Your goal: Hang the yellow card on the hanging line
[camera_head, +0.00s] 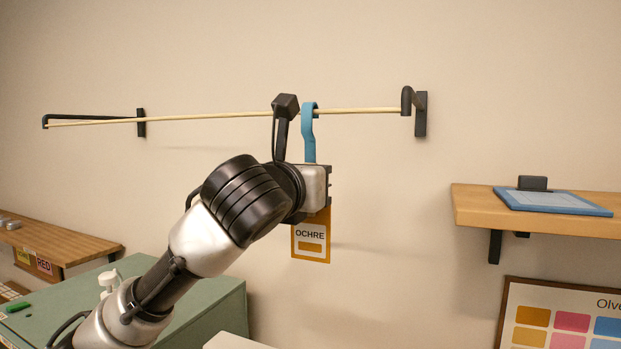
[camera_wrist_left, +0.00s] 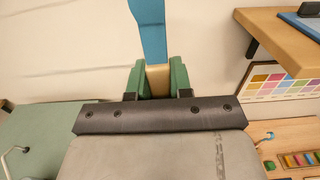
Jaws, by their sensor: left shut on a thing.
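The yellow card (camera_head: 311,246), an ochre tag printed "OCHRE", hangs below my left gripper (camera_head: 322,188) in the head view. Its blue hook (camera_head: 309,140) rises above the gripper, and its bent top overlaps the hanging line (camera_head: 210,117). I cannot tell whether the hook bears on the line. In the left wrist view, the green fingers of the left gripper (camera_wrist_left: 158,80) are shut on the card's ochre upper part (camera_wrist_left: 158,78), and the blue hook (camera_wrist_left: 150,28) extends upward out of frame. The gripper hides the card's upper part in the head view. My right gripper is not in view.
Black wall brackets (camera_head: 420,114) hold the line's ends. A wooden shelf (camera_head: 480,208) with a blue-framed tray (camera_head: 553,201) is at right, above a colour chart (camera_head: 511,300). A green cabinet (camera_head: 215,300) and a wooden shelf (camera_head: 80,240) are lower left. The wall around the line is bare.

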